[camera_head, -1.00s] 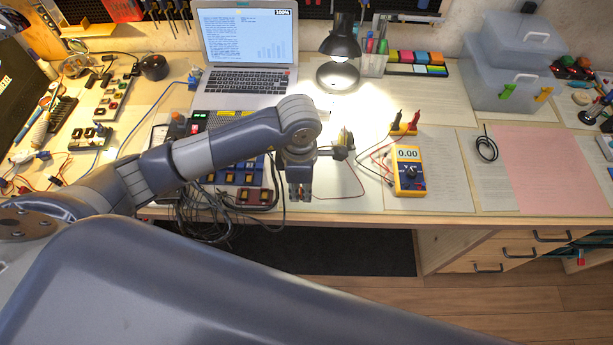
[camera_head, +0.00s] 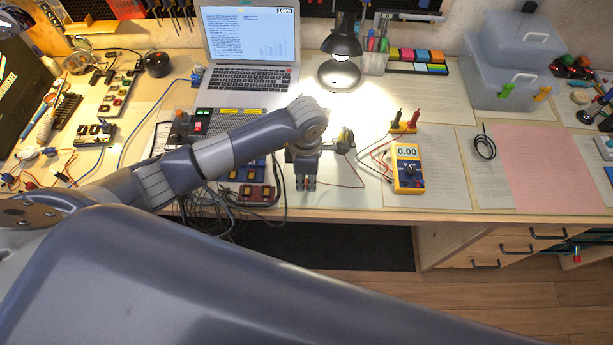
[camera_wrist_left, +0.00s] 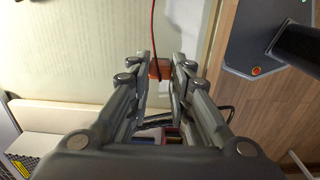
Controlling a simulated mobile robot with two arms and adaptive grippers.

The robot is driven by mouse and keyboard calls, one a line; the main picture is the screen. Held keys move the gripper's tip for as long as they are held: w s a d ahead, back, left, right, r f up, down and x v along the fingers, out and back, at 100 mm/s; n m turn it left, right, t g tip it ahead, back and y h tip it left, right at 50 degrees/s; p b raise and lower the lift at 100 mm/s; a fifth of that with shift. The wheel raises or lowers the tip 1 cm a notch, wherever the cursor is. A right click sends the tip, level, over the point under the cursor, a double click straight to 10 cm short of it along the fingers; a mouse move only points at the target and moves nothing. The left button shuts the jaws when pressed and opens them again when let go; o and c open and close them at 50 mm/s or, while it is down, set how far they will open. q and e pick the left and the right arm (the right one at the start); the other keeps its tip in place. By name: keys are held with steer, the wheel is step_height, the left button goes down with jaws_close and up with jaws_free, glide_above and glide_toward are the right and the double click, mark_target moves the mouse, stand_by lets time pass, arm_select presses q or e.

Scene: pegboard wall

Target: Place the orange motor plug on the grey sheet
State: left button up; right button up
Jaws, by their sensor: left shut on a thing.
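My left gripper (camera_head: 306,183) hangs over the front part of the workbench, fingers pointing down. In the left wrist view the gripper (camera_wrist_left: 160,75) is shut on a small orange plug (camera_wrist_left: 159,68), held between the fingertips. In the head view the plug is too small or hidden to make out. A pale grey sheet (camera_head: 345,197) lies beneath and to the right of the gripper. Another greyish sheet (camera_head: 488,195) lies farther right, beside the pink one. I cannot tell whether the plug touches the surface. My right gripper is not in view.
A yellow multimeter (camera_head: 408,168) with red and black leads stands right of the gripper. A lamp (camera_head: 341,55) and a laptop (camera_head: 248,55) stand behind. Dark cables (camera_head: 215,205) and a box with switches lie left. A black cable coil (camera_head: 484,147) and a pink sheet (camera_head: 550,170) lie right.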

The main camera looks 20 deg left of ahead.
mark_target(307, 181)
arm_select(q)
steer(key=o, duration=0.7)
steer(key=shift+o, duration=0.2)
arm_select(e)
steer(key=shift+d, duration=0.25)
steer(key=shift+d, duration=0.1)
arm_select(q)
steer(key=shift+r, duration=0.1)
step_height(307, 181, up, 12)
steer(key=b, duration=0.2)
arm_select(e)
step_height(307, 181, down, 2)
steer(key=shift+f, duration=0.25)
